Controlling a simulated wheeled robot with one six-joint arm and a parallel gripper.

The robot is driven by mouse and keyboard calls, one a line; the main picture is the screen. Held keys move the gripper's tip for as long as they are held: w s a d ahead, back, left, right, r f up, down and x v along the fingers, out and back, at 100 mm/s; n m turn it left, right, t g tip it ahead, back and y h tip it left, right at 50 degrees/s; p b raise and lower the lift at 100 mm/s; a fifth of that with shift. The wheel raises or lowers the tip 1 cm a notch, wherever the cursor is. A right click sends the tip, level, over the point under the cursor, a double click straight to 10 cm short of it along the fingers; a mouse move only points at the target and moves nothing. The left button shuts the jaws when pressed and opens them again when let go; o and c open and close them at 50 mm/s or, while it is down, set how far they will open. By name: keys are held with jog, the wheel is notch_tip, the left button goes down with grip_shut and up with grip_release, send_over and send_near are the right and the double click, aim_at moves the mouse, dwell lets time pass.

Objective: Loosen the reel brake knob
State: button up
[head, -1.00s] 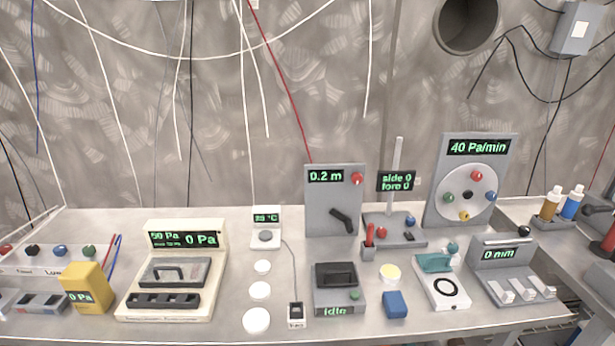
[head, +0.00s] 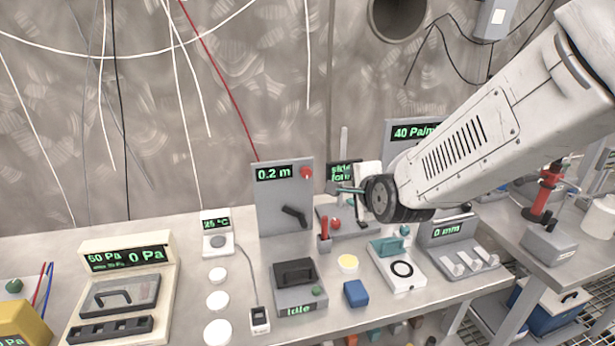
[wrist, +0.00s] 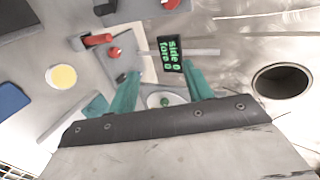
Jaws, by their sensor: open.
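A grey upright panel (head: 270,215) with a green "0.2 m" display stands at the back of the bench. It carries a red knob (head: 306,172) at its upper right and a black crank (head: 295,214) below. The red knob, which looks like the brake knob, also shows at the top edge of the wrist view (wrist: 170,3), partly cut off. My gripper (head: 350,190) has teal fingers and is to the right of the panel, in front of the "side 0" stand. In the wrist view my gripper (wrist: 160,88) is open, with nothing between its fingers.
The "side" display stand (wrist: 171,54) with a thin post is close in front of my fingers. A red-handled tool in a holder (head: 324,228) stands beside it. The "40 Pa/min" panel (head: 412,132) is partly hidden behind my arm. A blue block (head: 355,292) lies nearer.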

aim_at(307, 174)
jog(key=w+a+f+m+t, duration=0.1)
jog(key=w+a+m, duration=0.1)
jog(key=w+a, duration=0.1)
jog(key=w+a+f+m+t+y, duration=0.1)
jog(key=w+a+m+t, duration=0.1)
jog(key=w+a, duration=0.1)
jog(key=w+a+f+m+t, duration=0.1)
jog(key=w+a+m+t, duration=0.1)
jog(key=w+a, duration=0.2)
jog(key=shift+w+a+f+m, duration=0.1)
jog(key=shift+w+f+m, duration=0.15)
jog(key=shift+w+m, duration=0.2)
jog(key=c, duration=1)
